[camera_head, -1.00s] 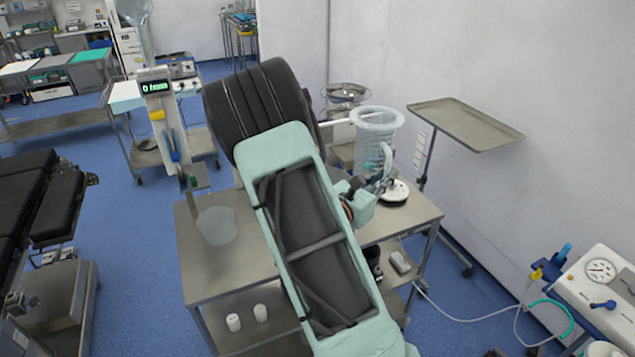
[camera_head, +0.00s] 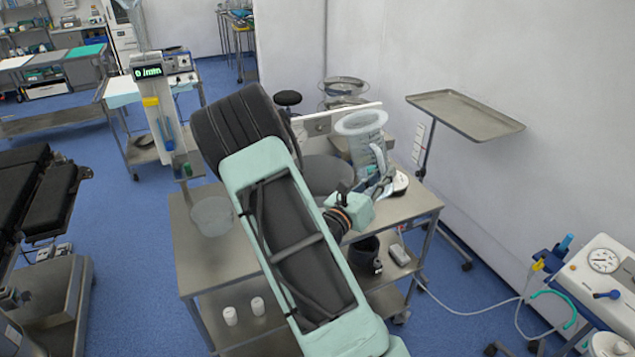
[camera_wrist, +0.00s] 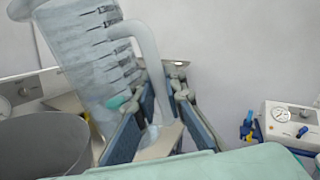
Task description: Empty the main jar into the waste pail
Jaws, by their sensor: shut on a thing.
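The main jar (camera_head: 362,143) is a clear, graduated jug with a wide rim and a side handle. My gripper (camera_head: 376,183) is shut on its handle. In the wrist view, the jar (camera_wrist: 88,55) leans to the left, with its handle between the fingers of my gripper (camera_wrist: 163,85). A dark grey, wide-mouthed pail (camera_head: 328,172), apparently the waste pail, stands to the jar's left, partly hidden by my arm. The pail also shows at the lower left of the wrist view (camera_wrist: 40,145). I cannot tell how much the jar holds.
A steel cart (camera_head: 215,260) bears a translucent bowl (camera_head: 212,217) at its left. Two white cups (camera_head: 244,310) and a black container (camera_head: 366,255) are on its lower shelf. An empty tray stand (camera_head: 465,114) is at the right. A white-based device (camera_head: 400,183) sits behind my gripper.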

